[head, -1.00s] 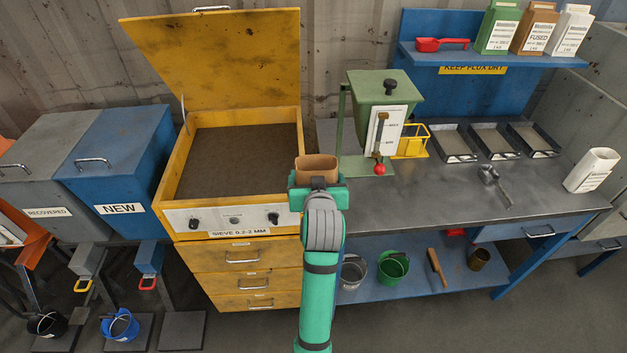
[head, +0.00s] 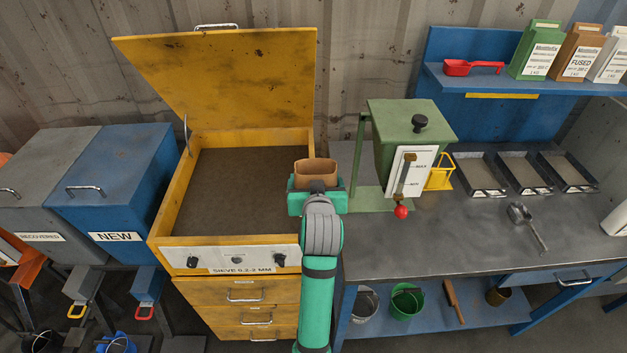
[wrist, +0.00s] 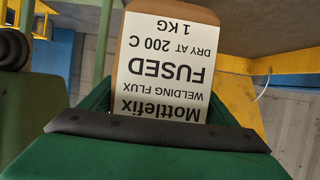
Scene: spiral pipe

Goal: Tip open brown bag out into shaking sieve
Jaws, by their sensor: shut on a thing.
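My gripper (head: 317,199) is shut on an open brown bag (head: 315,172), held upright with its open mouth up, beside the right edge of the sieve box. In the wrist view the bag (wrist: 165,60) shows a white label reading "Mottlefix welding flux FUSED". The yellow sieve (head: 237,240) has its lid (head: 220,85) raised. Its grey-brown mesh bed (head: 240,190) lies open to the left of the bag. I cannot tell whether the sieve is shaking. The bag's contents are hidden.
A green hopper (head: 395,140) with a red-knobbed lever stands close right of my gripper. Blue "NEW" bin (head: 115,195) stands left of the sieve. A scoop (head: 525,225) and trays (head: 520,172) are on the bench. Other flux bags stand on the shelf (head: 500,82).

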